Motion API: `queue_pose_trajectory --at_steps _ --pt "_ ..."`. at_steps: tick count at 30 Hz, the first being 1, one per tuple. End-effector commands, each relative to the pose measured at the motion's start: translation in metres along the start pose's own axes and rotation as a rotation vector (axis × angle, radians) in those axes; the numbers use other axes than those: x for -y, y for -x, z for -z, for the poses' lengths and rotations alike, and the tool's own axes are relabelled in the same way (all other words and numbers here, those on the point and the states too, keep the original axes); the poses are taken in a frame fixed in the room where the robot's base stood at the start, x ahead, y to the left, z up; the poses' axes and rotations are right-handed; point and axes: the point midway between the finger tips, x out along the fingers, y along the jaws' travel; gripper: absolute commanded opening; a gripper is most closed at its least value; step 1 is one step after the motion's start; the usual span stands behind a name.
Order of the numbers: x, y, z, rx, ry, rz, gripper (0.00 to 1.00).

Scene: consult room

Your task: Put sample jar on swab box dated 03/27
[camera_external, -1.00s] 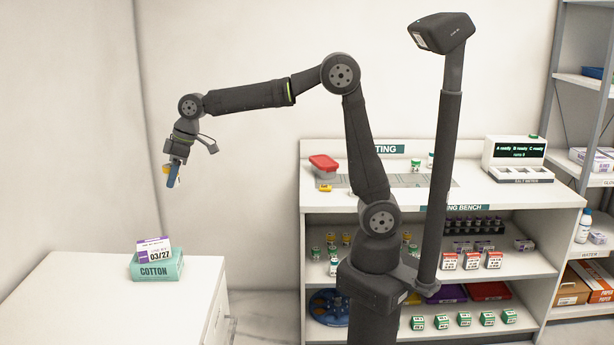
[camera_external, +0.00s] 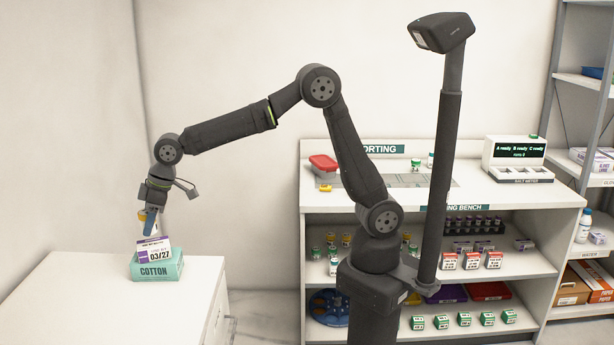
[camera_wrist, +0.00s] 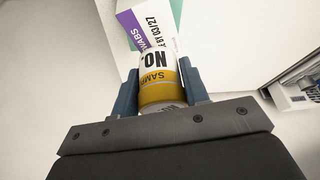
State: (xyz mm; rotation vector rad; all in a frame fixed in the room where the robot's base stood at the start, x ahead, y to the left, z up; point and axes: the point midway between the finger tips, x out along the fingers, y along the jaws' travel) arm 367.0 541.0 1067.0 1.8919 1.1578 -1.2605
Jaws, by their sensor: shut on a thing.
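The sample jar, white with a yellow-brown band, is held between the blue fingers of my gripper. It shows best in the wrist view, as the jar (camera_wrist: 158,75) between the fingers of my gripper (camera_wrist: 160,88). In the external view my gripper (camera_external: 150,222) is just above the swab box (camera_external: 154,250), which is white and purple and reads 03/27. The swab box also shows beyond the jar in the wrist view (camera_wrist: 146,22). It sits on a teal box marked COTTON (camera_external: 157,271). Whether the jar touches the swab box cannot be told.
The COTTON box stands on a white counter (camera_external: 105,312) with free room around it. A sorting bench (camera_external: 480,188) with a red-lidded container (camera_external: 323,162) and shelves of small boxes stands to the right. A wall is close behind the counter.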

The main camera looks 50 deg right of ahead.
Motion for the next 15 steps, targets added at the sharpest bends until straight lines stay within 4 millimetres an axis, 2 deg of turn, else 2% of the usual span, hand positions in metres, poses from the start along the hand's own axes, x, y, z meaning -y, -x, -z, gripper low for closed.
queue_pose_trajectory --at_steps 6,15 --pt "0.000 -0.028 -0.012 0.002 -0.001 0.000 0.18" --pt "-0.001 -0.030 -0.013 0.001 -0.001 0.000 0.18"
